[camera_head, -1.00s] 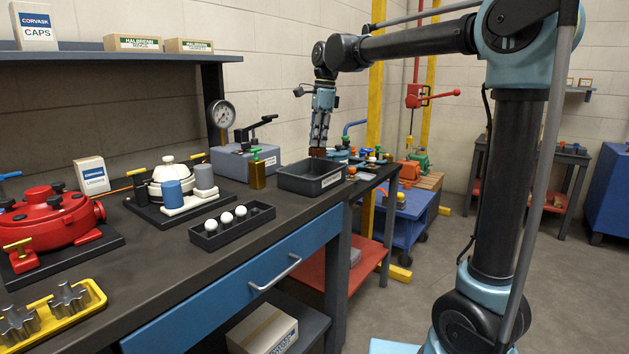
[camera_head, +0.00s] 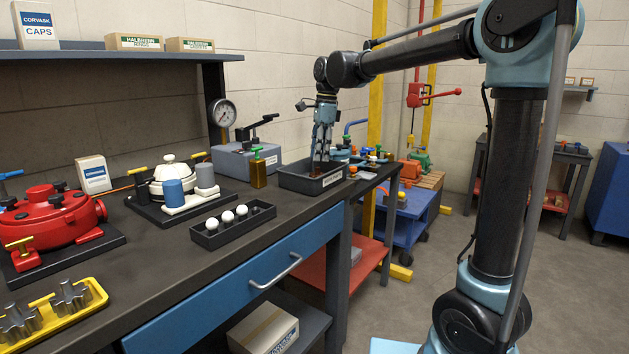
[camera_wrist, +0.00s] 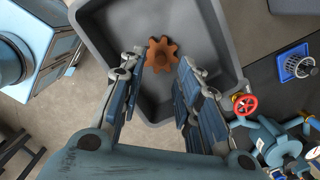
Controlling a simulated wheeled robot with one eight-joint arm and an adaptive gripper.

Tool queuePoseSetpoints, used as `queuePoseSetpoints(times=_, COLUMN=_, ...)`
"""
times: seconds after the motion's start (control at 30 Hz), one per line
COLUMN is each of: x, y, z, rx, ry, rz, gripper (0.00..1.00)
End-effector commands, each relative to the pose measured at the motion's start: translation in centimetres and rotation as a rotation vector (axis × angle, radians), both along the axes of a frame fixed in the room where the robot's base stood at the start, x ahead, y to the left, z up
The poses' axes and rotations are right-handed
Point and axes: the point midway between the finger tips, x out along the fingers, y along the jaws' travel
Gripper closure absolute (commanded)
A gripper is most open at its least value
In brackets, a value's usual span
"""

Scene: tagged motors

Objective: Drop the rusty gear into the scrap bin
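The rusty gear (camera_wrist: 162,54) is brown and toothed. In the wrist view it shows beyond my fingertips, inside the outline of the grey scrap bin (camera_wrist: 225,35), with a gap to the finger on each side. I cannot tell if it rests on the bin floor. My gripper (camera_wrist: 160,68) is open, fingers apart on either side of the gear in the picture. In the head view my gripper (camera_head: 321,160) points down over the scrap bin (camera_head: 300,182), with its fingertips low at the opening. The gear is hard to make out there.
On the bench, a green-topped bottle (camera_head: 258,170) and a grey vise block (camera_head: 242,163) stand by the bin. A black tray with white balls (camera_head: 230,230) lies in front of it. In the wrist view, a red handwheel (camera_wrist: 245,104) is close to my right finger.

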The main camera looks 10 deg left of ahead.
Motion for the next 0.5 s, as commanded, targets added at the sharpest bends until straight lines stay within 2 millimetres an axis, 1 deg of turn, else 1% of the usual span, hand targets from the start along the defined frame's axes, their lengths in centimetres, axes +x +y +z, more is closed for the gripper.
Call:
queuePoseSetpoints(times=0.33, x=0.0, y=0.0, z=0.2, rx=0.000, ry=0.000, rz=0.000, gripper=0.67)
queuePoseSetpoints(times=0.43, x=0.1, y=-0.1, z=1.0, rx=0.000, ry=0.000, rz=0.000, gripper=0.67)
queuePoseSetpoints(times=0.5, x=0.1, y=-0.2, z=2.0, rx=0.000, ry=0.000, rz=0.000, gripper=0.67)
